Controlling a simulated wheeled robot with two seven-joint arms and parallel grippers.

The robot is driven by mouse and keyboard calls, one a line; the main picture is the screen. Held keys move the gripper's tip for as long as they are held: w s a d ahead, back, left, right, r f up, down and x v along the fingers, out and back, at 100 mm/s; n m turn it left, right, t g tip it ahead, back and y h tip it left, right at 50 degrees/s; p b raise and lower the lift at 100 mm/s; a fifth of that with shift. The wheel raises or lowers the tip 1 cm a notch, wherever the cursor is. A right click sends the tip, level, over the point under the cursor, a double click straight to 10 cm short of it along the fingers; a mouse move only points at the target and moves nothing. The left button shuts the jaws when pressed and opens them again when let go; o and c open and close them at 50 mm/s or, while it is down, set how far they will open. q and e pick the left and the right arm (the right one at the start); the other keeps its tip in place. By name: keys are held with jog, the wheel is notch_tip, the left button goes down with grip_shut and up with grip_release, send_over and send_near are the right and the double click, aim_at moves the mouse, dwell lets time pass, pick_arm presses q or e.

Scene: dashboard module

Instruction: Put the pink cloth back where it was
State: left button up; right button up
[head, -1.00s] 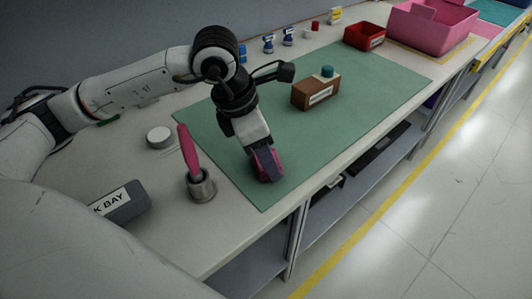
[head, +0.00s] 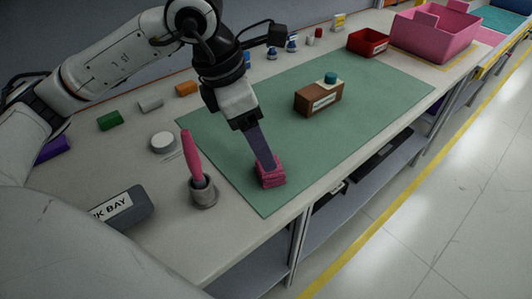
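The pink cloth (head: 271,177) is a small folded bundle on the green mat (head: 225,150), near the mat's front left corner. My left gripper (head: 267,165) points down at it from above. The tips are at the top of the cloth, touching it or just in front of it in this view. The fingers overlap side-on, so I cannot tell whether they are open or shut on it. My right gripper is not in view.
A grey cup (head: 202,190) with a pink-handled tool (head: 191,157) stands left of the cloth. A brown box (head: 318,97) with a teal knob is further back on the mat. A pink bin (head: 435,35) and red tray (head: 367,42) stand at the far right. The mat's middle is clear.

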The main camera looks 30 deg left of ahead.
pick_arm(q)
jog(key=v, duration=0.4)
jog(key=shift+s+r, duration=0.1)
jog(key=shift+r, duration=0.3)
